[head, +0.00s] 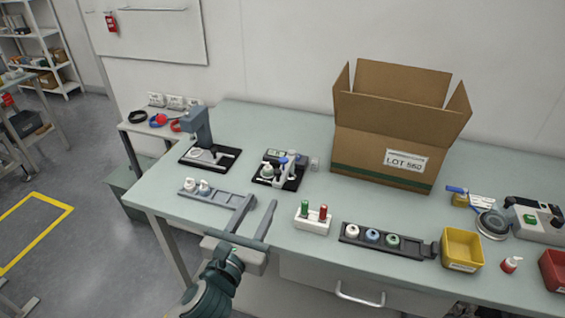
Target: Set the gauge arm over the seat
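A small gauge fixture (291,184) on a black base stands near the middle of the table. It carries a dark unit with a small display (273,154), a light grey arm-like part (293,165) with a blue piece beside it, and a white round part (266,170) at its left. At this size I cannot tell whether the arm is over the seat. My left gripper (257,206) is in front of the fixture, nearer the table's front edge. Its two long grey fingers are spread apart with nothing between them. My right gripper is not in view.
A grey press (200,128) stands left of the fixture. A rail with white parts (215,198) lies beside my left fingers. To the right are a white block with green and red pieces (312,224), a cap tray (413,253), a yellow bin (461,245) and an open carton (375,160).

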